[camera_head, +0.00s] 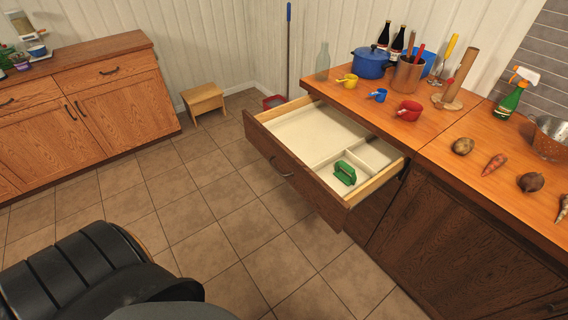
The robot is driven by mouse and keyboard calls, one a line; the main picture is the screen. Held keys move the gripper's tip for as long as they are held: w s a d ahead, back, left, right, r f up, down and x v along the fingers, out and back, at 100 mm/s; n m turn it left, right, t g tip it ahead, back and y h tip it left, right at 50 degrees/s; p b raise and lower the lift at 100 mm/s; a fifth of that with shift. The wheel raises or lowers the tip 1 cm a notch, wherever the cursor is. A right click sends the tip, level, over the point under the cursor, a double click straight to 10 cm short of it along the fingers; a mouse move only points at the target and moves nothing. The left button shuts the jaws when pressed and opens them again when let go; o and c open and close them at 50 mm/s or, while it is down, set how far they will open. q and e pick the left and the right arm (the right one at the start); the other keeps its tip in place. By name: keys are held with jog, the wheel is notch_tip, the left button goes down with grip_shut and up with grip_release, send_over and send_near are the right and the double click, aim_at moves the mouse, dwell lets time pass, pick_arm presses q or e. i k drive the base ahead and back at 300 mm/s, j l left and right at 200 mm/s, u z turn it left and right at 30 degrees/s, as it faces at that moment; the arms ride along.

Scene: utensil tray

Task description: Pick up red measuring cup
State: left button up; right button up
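The red measuring cup (409,111) stands on the wooden counter (436,134) near its front edge, above the right end of an open drawer. A smaller blue cup (378,95) and a yellow cup (348,81) stand to its left. Neither of my grippers shows in the head view. Nothing touches the red cup.
The open drawer (262,122) juts out below the cups, with a green object (345,173) in a compartment. Behind the cups are a blue pot (371,63) and a utensil holder (407,75). Vegetables and a spray bottle (511,99) are to the right.

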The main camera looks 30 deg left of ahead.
aim_at(406, 113)
jog(key=i+j+z, duration=0.15)
jog(key=j, duration=0.4)
jog(key=i+j+z, duration=0.2)
jog(key=j, duration=0.35)
jog(key=j+z, duration=0.15)
jog(key=j, duration=0.4)
jog(key=i+j+z, duration=0.2)
jog(key=j+z, duration=0.15)
jog(key=j, duration=0.25)
jog(key=i+j+z, duration=0.1)
jog(key=j+z, duration=0.2)
jog(key=j, duration=0.35)
jog(key=j+z, duration=0.35)
jog(key=j, duration=0.35)
